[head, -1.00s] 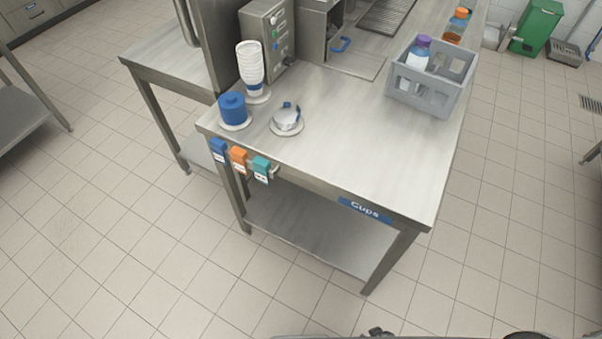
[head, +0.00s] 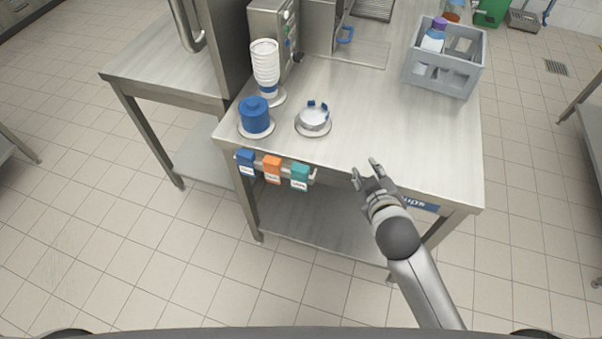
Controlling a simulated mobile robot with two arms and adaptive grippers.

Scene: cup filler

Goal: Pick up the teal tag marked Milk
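The teal tag (head: 300,176) hangs at the right end of a short rail on the front edge of the steel table. Its white label is too small to read. An orange tag (head: 272,168) and a blue tag (head: 246,161) hang to its left. My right gripper (head: 367,170) is in front of the table edge, to the right of the teal tag and clearly apart from it. Its two fingers are spread with nothing between them. My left gripper is out of view.
The steel table (head: 400,140) carries a blue container (head: 255,117), a stack of white cups (head: 265,65), a round metal piece with blue clips (head: 314,115) and a grey crate (head: 445,70) with bottles. A lower shelf (head: 320,222) lies underneath. The floor in front is clear.

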